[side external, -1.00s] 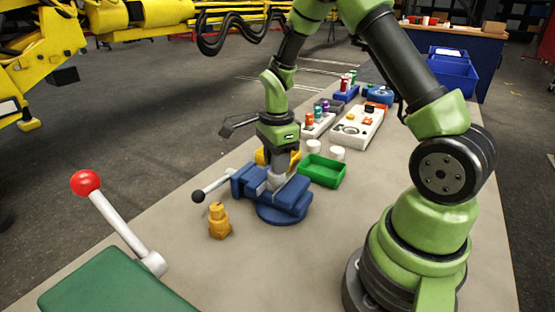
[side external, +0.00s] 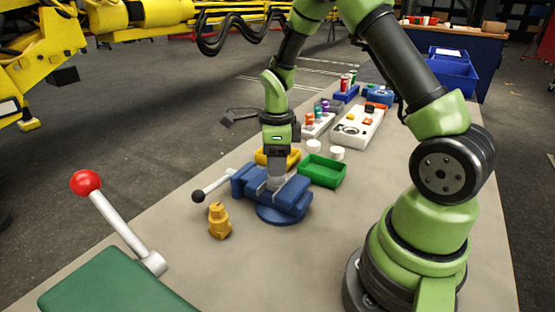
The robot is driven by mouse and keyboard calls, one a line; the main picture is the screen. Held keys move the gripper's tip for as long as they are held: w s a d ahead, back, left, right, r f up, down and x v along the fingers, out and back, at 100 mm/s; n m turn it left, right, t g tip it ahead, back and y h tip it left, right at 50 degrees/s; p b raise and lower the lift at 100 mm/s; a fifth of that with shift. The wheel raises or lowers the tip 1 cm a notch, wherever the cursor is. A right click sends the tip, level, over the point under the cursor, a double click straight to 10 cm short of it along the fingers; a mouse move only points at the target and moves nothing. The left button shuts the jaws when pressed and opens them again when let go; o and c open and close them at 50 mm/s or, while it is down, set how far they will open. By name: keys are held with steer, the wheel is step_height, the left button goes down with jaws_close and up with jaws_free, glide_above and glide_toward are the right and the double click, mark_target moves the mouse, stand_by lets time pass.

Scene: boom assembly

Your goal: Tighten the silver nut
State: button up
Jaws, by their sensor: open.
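My gripper (side external: 277,175) points straight down over the blue vise (side external: 268,192). It is open, and its fingers surround or stand right beside a small silver part (side external: 275,183) between the vise jaws. I take that part for the silver nut; its outline is mostly hidden by the fingers, and I cannot tell whether they touch it. The vise has a silver handle bar (side external: 217,185) with a black knob on its left.
An orange-yellow fitting (side external: 219,221) stands left of the vise. A red-knobbed lever (side external: 120,222) rises at front left.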

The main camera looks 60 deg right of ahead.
steer(key=n, duration=0.4)
steer(key=shift+n, duration=0.4)
steer(key=n, duration=0.6)
steer(key=shift+n, duration=0.4)
steer(key=n, duration=1.2)
